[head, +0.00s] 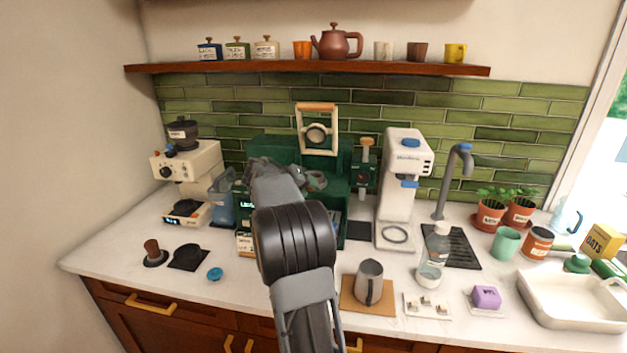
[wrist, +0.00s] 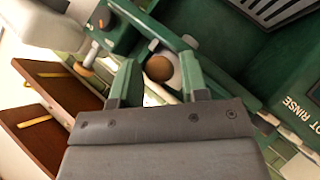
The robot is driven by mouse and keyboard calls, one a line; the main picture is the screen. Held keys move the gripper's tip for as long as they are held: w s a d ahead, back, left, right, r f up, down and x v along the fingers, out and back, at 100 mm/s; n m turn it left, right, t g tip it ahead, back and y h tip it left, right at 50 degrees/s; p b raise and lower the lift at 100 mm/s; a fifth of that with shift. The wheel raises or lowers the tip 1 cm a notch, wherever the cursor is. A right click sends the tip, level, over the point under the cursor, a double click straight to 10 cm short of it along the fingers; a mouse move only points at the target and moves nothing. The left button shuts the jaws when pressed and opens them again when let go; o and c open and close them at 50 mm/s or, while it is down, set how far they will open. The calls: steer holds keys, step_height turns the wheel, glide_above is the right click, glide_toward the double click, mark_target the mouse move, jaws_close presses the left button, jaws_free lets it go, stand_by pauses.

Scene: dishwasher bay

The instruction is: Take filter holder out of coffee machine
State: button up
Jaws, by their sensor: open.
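The green coffee machine (head: 270,147) stands against the tiled wall in the head view, partly hidden behind my arm. Its green body (wrist: 225,40) fills the upper right of the wrist view. A round brown knob, which looks like the handle end of the filter holder (wrist: 158,68), shows between my fingers in the wrist view. My gripper (wrist: 159,60) is open, with one finger on each side of this knob; I cannot tell whether either touches it. The rest of the filter holder is hidden. In the head view my arm hides the fingertips and the holder.
A cream grinder (head: 188,165) stands left and a white machine (head: 400,180) right of the coffee machine. A grey pitcher (head: 369,283) stands on a board in front. A tamper (head: 153,253) and dark mat (head: 188,257) lie at the front left.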

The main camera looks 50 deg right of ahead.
steer(key=shift+d+f, duration=0.1)
steer(key=shift+d, duration=0.1)
steer(key=shift+c, duration=0.3)
steer(key=c, duration=0.6)
steer(key=shift+c, duration=0.5)
steer(key=shift+r, duration=0.2)
